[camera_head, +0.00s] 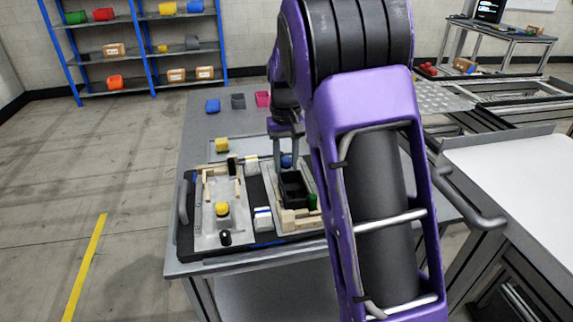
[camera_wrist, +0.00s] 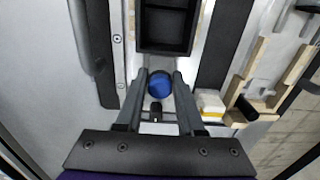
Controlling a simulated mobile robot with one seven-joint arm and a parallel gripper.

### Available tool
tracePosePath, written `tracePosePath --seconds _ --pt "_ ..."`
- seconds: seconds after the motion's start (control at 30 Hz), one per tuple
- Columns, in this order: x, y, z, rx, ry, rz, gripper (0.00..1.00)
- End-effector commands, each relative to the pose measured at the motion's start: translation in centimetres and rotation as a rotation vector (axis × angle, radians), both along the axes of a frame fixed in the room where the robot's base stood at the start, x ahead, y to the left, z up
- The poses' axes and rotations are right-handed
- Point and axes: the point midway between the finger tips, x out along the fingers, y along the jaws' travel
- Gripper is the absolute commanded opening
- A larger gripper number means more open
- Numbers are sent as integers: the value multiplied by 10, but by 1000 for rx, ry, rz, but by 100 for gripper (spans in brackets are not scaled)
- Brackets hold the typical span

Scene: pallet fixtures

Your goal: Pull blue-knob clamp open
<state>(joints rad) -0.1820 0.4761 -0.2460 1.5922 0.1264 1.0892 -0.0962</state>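The blue knob (camera_wrist: 160,84) of the clamp shows in the wrist view between my gripper's (camera_wrist: 160,76) two fingers. The fingers stand apart on either side of it, with what looks like a thin gap at each side. A small dark part of the clamp (camera_wrist: 156,108) shows just below the knob. In the head view the blue knob (camera_head: 287,161) is at the far side of the fixture, right under my gripper (camera_head: 287,150). A black open box (camera_wrist: 167,25) sits just beyond the knob in the wrist view. My arm hides part of the fixture's right side in the head view.
The pallet (camera_head: 184,222) lies on a grey table (camera_head: 200,136) and carries yellow (camera_head: 222,208), black (camera_head: 225,238) and green (camera_head: 312,201) knobs and wooden blocks (camera_head: 296,221).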

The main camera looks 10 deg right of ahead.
Motion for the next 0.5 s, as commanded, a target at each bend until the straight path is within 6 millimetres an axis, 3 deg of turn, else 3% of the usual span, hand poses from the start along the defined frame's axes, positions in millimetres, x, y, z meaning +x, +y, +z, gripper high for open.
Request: tracePosePath --seconds 0.03,0.13,0.5 --pt "0 0 0 0 0 0 18" --pt "0 0 0 0 0 0 0" --pt "1 0 1 0 -1 0 0"
